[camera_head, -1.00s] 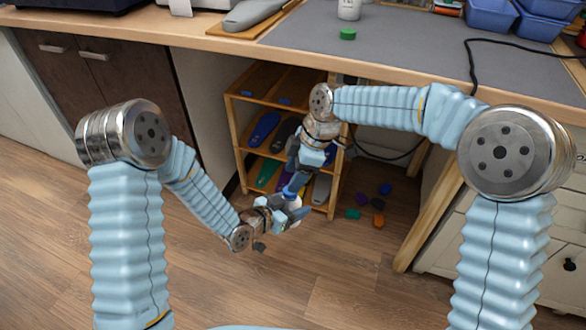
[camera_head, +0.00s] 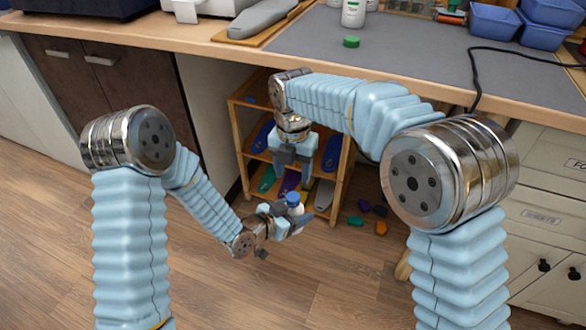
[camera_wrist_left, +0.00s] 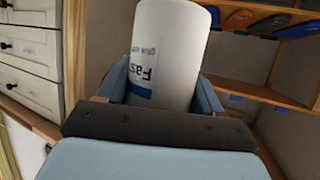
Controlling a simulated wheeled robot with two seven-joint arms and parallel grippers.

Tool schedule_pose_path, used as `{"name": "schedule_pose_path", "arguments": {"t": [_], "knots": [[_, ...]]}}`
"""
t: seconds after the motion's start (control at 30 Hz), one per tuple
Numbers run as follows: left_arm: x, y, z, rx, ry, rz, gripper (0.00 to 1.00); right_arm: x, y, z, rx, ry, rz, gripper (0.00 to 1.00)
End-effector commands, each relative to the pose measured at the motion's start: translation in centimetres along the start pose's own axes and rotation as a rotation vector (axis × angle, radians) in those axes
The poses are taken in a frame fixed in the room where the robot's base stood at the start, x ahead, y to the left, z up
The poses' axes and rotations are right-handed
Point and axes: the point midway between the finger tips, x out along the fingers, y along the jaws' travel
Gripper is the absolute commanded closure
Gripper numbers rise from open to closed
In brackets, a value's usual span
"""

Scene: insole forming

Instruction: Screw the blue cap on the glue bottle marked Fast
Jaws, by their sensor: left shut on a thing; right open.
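My left gripper (camera_head: 284,221) is shut on the white glue bottle (camera_head: 297,208) and holds it roughly upright in the air in front of the shelf. The left wrist view shows the bottle (camera_wrist_left: 168,50) between the jaws, its print "Fast" upside down above a blue band. The blue cap (camera_head: 292,198) sits on top of the bottle. I cannot tell how tightly it is seated. The cap is out of the left wrist view. My right gripper (camera_head: 292,174) is open and empty, pointing down just above the cap and apart from it.
A wooden shelf (camera_head: 333,192) with coloured insoles stands behind the grippers under the workbench (camera_head: 410,45). Several coloured pieces lie on the floor to its right. On the bench are another white bottle (camera_head: 353,14), a green cap (camera_head: 351,41) and blue bins (camera_head: 494,17).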

Motion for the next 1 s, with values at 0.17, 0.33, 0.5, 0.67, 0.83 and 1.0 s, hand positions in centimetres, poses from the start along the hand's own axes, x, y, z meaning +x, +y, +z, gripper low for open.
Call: {"name": "schedule_pose_path", "arguments": {"t": [0.17, 0.33, 0.5, 0.67, 0.83, 1.0], "knots": [[0.0, 0.0, -0.1, 0.000, 0.001, 0.000, 1.00, 2.1, -0.1, -0.1, 0.000, 0.002, -0.005, 0.43], [0.0, 0.0, -0.1, 0.000, 0.001, 0.000, 1.00, 4.8, 0.0, -0.1, 0.000, 0.002, -0.004, 0.43], [0.0, 0.0, -0.1, 0.000, 0.001, 0.000, 1.00, 6.9, 0.0, 0.0, 0.001, 0.002, -0.003, 0.43], [0.0, 0.0, -0.1, 0.000, 0.001, 0.000, 1.00, 7.7, 0.0, 0.0, 0.001, 0.001, -0.001, 0.43], [0.0, 0.0, -0.1, 0.000, 0.001, 0.000, 1.00, 7.8, 0.0, 0.0, 0.001, 0.001, 0.000, 0.43], [0.0, 0.0, -0.1, 0.000, 0.001, 0.000, 1.00, 7.8, 0.0, 0.0, 0.001, 0.001, 0.000, 0.52]]}}
